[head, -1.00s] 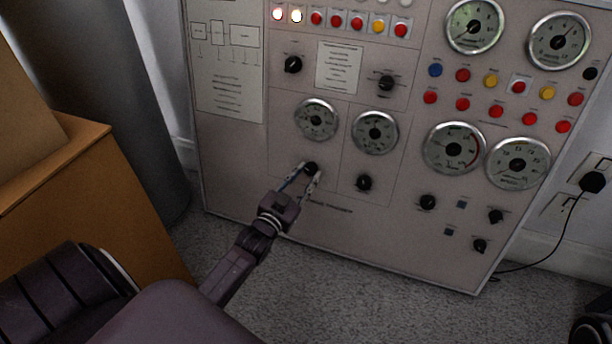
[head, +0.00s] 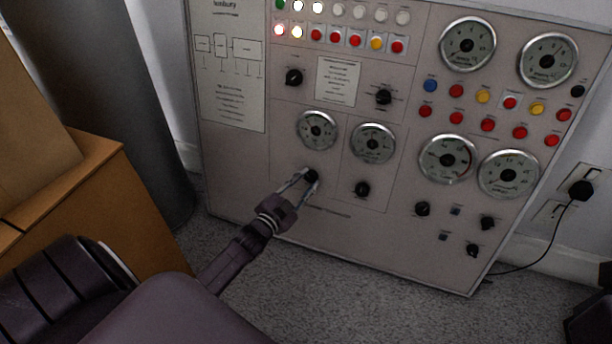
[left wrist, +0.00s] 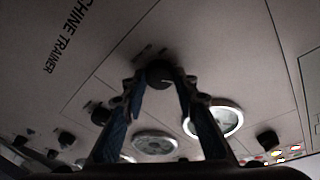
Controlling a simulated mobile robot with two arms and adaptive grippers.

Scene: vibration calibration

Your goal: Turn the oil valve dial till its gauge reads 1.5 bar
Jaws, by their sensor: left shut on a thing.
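A small black dial (head: 311,175) sits low on the grey control panel, below a round gauge (head: 316,130). Its label is too small to read. My left gripper (head: 304,178) reaches up from the lower left and is shut on this dial. In the left wrist view the two fingers (left wrist: 160,82) hold the black dial (left wrist: 159,72) from both sides. The gauge's needle and numbers are too small to read.
A second gauge (head: 372,143) with its own black dial (head: 362,189) is just right. Larger gauges, coloured buttons and more dials fill the panel's right side. An orange-brown cabinet (head: 75,200) stands at left. A black plug and cable (head: 581,190) are at right.

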